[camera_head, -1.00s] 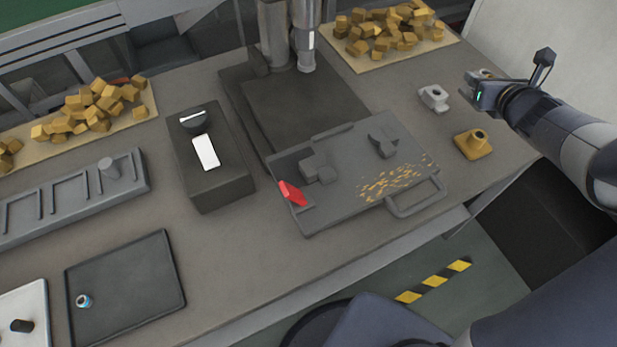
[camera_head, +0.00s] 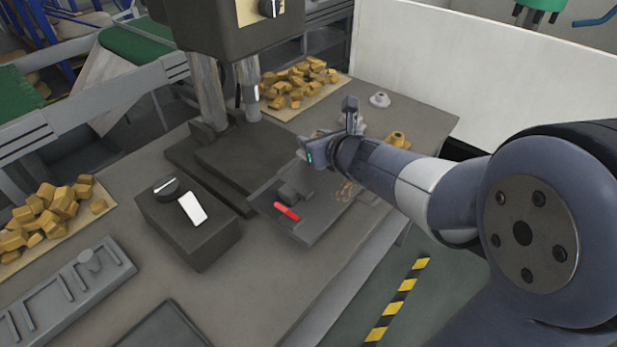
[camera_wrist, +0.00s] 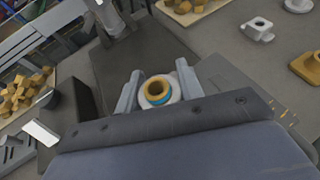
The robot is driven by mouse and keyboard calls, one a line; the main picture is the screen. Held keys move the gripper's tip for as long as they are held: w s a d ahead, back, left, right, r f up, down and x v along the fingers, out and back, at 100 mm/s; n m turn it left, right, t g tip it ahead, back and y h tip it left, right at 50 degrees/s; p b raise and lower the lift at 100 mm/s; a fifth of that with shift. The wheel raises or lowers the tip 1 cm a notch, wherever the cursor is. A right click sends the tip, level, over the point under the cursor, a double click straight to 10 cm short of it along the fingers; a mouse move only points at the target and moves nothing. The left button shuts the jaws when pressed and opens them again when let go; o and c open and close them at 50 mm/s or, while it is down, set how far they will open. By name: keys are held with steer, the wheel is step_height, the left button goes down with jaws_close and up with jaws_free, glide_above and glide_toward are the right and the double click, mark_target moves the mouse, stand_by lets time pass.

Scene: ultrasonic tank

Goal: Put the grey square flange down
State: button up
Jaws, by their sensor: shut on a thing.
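My gripper (camera_head: 312,152) is over the grey fixture plate (camera_head: 312,232) with the red clamp piece (camera_head: 287,211). In the wrist view its two fingers (camera_wrist: 158,82) are shut on a pale grey flange (camera_wrist: 172,98) with a brass-coloured ring and a teal band at its top. The flange's lower part is hidden, so I cannot tell whether its base is square or touches the plate. Another pale grey flange (camera_wrist: 257,30) stands on the table to the right in the wrist view.
A yellow flange (camera_head: 397,140) and a pale round flange (camera_head: 380,99) stand on the table beyond my arm. The drill press column (camera_head: 248,90) rises behind the plate. A dark control box (camera_head: 190,235) stands left.

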mark_target(315, 176)
step_height(315, 176, down, 7)
steer(key=b, duration=0.2)
steer(key=shift+b, duration=0.3)
steer(key=shift+f, duration=0.2)
steer(key=o, duration=0.9)
steer(key=shift+c, duration=0.2)
steer(key=shift+r, duration=0.15)
steer(key=shift+s+d+r, duration=0.15)
steer(key=p+v, duration=0.2)
steer(key=v, duration=0.8)
steer(key=shift+s+d+r, duration=0.15)
steer(key=shift+s+d, duration=0.05)
steer(key=shift+s+d+p, duration=0.25)
steer(key=shift+s+p, duration=0.05)
steer(key=shift+s, duration=0.15)
